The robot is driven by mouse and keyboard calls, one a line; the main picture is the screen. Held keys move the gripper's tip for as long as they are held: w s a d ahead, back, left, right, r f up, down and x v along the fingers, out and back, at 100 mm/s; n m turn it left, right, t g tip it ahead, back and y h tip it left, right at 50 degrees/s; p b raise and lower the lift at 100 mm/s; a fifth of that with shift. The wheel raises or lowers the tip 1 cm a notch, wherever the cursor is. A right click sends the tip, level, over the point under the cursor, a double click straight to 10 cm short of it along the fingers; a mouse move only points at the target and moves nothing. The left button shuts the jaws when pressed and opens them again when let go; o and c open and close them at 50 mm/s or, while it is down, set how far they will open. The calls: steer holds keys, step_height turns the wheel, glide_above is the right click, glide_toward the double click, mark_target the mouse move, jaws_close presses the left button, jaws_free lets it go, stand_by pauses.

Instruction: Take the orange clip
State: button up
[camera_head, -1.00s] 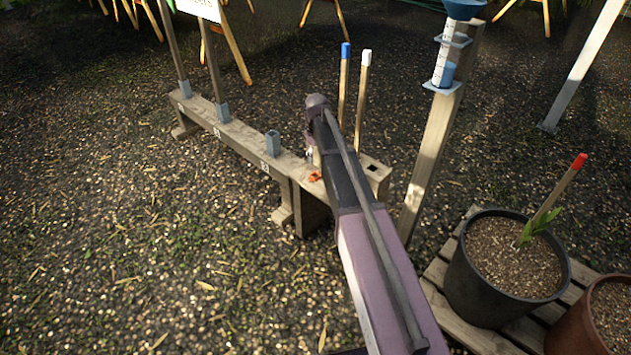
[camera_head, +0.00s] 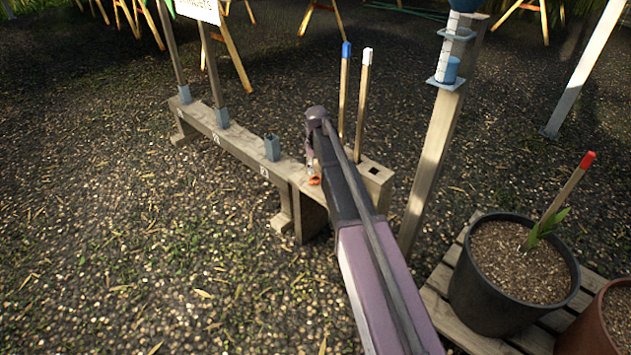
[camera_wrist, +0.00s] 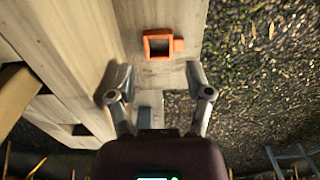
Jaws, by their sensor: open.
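The orange clip (camera_wrist: 178,44) lies on the wooden beam and looks like a small square frame with a tab on its right side. In the head view the clip (camera_head: 314,181) shows as a small orange patch beside my arm, partly hidden by it. My gripper (camera_wrist: 158,75) is open and empty in the wrist view, its two fingers apart, with the clip just beyond the fingertips and between their lines. In the head view the fingers are mostly hidden behind my arm.
The low wooden beam (camera_head: 238,152) carries grey sockets, one of them empty (camera_head: 272,147). Blue-tipped (camera_head: 345,90) and white-tipped (camera_head: 364,100) stakes stand behind my arm. A post with a rain gauge (camera_head: 432,160) and a black pot (camera_head: 500,300) on a pallet stand to the right. Gravel lies open at left.

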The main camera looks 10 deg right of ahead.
mark_target(317, 177)
steer(key=shift+f, duration=0.15)
steer(key=shift+w+f+b, duration=0.15)
steer(key=shift+f+b, duration=2.35)
steer(key=shift+b, duration=0.1)
steer(key=c, duration=0.5)
